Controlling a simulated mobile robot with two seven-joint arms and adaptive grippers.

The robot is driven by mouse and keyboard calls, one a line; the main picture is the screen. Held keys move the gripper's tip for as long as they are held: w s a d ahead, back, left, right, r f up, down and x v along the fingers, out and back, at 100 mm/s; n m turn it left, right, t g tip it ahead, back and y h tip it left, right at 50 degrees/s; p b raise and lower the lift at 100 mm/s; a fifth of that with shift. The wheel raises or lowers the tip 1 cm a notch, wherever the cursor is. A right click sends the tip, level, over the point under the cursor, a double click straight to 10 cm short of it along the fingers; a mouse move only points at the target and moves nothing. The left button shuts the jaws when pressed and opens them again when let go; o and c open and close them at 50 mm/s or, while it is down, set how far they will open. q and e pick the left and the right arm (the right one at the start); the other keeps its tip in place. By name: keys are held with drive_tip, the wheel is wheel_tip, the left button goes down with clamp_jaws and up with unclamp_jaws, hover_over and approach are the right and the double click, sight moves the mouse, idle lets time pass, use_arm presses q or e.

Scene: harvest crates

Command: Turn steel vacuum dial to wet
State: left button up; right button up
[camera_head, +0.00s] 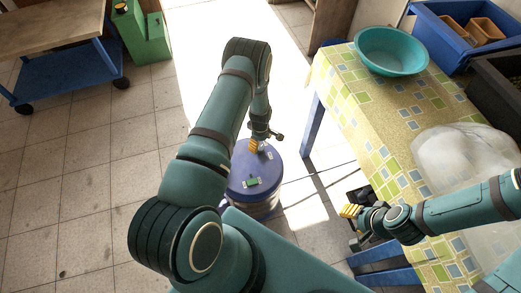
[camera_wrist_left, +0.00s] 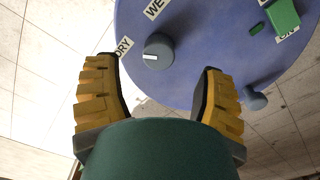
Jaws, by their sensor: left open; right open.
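The steel vacuum (camera_head: 238,182) stands on the floor with a blue round lid; the lid fills the top of the left wrist view (camera_wrist_left: 215,60). Its grey dial (camera_wrist_left: 158,52) carries a white mark on its left side, toward the DRY label (camera_wrist_left: 122,48). The WET label (camera_wrist_left: 156,8) lies above the dial, partly cut off. My left gripper (camera_wrist_left: 159,68) is open, its yellow-padded fingers on either side of the dial and apart from it; it also shows above the lid in the head view (camera_head: 255,145). My right gripper (camera_head: 349,211) is open and empty beside the table.
A table with a patterned cloth (camera_head: 350,110) stands right, bearing a teal basin (camera_head: 391,49).

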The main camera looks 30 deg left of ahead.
sight(261, 147)
use_arm(q)
drive_tip(key=shift+f+b, duration=0.55)
drive_tip(key=shift+f, duration=2.2)
drive_tip(key=shift+c, duration=0.2)
drive_tip(key=c, duration=1.2)
